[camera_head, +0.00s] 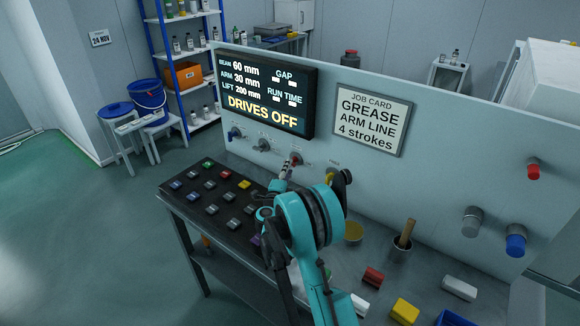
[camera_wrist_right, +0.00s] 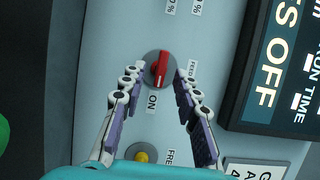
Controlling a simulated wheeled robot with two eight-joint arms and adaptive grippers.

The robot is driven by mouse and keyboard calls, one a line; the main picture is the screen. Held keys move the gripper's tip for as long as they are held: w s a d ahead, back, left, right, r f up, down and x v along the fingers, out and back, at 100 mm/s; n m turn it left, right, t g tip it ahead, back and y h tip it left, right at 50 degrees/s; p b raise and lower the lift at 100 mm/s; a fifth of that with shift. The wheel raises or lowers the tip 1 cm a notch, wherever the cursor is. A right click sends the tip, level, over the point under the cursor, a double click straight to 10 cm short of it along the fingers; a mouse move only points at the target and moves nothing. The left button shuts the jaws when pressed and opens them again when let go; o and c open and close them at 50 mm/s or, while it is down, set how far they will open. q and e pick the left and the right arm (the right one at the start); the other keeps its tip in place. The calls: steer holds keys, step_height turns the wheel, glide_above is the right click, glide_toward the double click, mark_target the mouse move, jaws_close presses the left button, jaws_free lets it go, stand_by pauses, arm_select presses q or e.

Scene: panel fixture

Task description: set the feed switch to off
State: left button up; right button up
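The feed switch (camera_wrist_right: 159,68) is a red bar handle on a round grey base, beside a FEED label in the right wrist view. Its bar lies nearly upright there, with the lower end towards the word ON. In the head view the switch (camera_head: 296,160) is on the upright panel below the screen, partly covered by my gripper. My right gripper (camera_wrist_right: 160,82) is open, with one finger on each side of the switch. I cannot tell whether the fingers touch it. In the head view the right gripper (camera_head: 289,168) reaches up to the panel. My left gripper is not in view.
The screen (camera_head: 265,90) reads DRIVES OFF. A job card (camera_head: 372,119) hangs beside it. Other knobs (camera_head: 263,145) flank the switch, including a yellow one (camera_wrist_right: 142,156). A dark board of coloured buttons (camera_head: 211,195) and loose blocks (camera_head: 373,277) are on the bench below.

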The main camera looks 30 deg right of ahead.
steer(key=shift+b+x, duration=0.4)
steer(key=shift+x, duration=1.55)
steer(key=shift+a, duration=0.1)
jaws_close()
